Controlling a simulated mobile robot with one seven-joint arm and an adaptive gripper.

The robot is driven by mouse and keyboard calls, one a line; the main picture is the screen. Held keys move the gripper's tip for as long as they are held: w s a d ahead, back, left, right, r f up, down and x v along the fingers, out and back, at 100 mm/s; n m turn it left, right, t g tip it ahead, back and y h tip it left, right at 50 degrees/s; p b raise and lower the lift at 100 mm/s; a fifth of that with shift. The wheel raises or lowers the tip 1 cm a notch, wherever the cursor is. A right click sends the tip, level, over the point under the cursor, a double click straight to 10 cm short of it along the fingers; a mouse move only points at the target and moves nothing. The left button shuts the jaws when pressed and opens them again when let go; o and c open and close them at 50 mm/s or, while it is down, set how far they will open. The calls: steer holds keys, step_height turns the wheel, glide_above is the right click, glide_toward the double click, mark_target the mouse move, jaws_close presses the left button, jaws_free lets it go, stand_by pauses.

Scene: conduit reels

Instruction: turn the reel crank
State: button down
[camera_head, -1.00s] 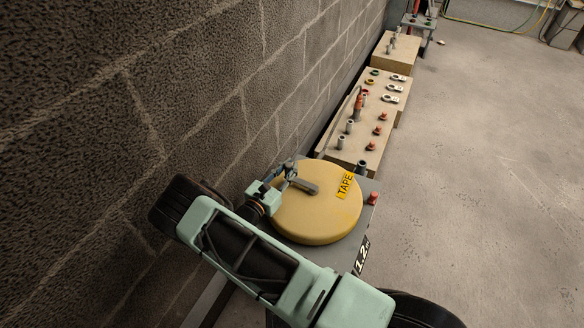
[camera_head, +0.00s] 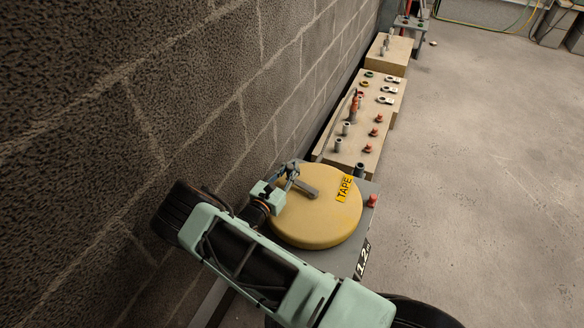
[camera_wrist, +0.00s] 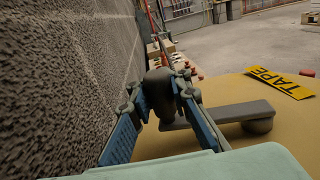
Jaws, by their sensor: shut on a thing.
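The yellow reel (camera_head: 318,222) lies flat on a grey stand, with a "TAPE" label (camera_head: 345,189) on its top right. It also fills the lower right of the wrist view (camera_wrist: 260,108). The grey crank arm (camera_head: 306,188) lies across the top of the reel, and in the wrist view (camera_wrist: 225,115) it runs from the hub at right to a dark upright knob (camera_wrist: 158,88) at left. My gripper (camera_head: 292,171) is at the reel's far left edge, beside the wall. In the wrist view its blue-padded fingers (camera_wrist: 160,100) are shut around the knob.
A rough block wall (camera_head: 150,90) runs close along the left. Beyond the reel, wooden boards (camera_head: 362,125) carry several pegs and fittings. A red knob (camera_head: 373,200) sits at the stand's right corner. The concrete floor (camera_head: 480,170) at right is clear.

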steer(key=shift+s+d+f, duration=0.1)
steer(key=shift+s+d, duration=0.1)
steer(key=shift+d, duration=0.2)
stand_by(0.3)
steer(key=c, duration=1.8)
jaws_free()
steer(key=shift+o, duration=0.2)
steer(key=shift+w+a, duration=0.1)
steer(key=shift+a, duration=0.05)
steer(key=shift+a, duration=0.1)
steer(key=shift+s+a, duration=0.15)
steer(key=shift+s, duration=0.1)
steer(key=v, duration=1.1)
steer(key=shift+s, duration=0.2)
steer(key=shift+c, duration=0.3)
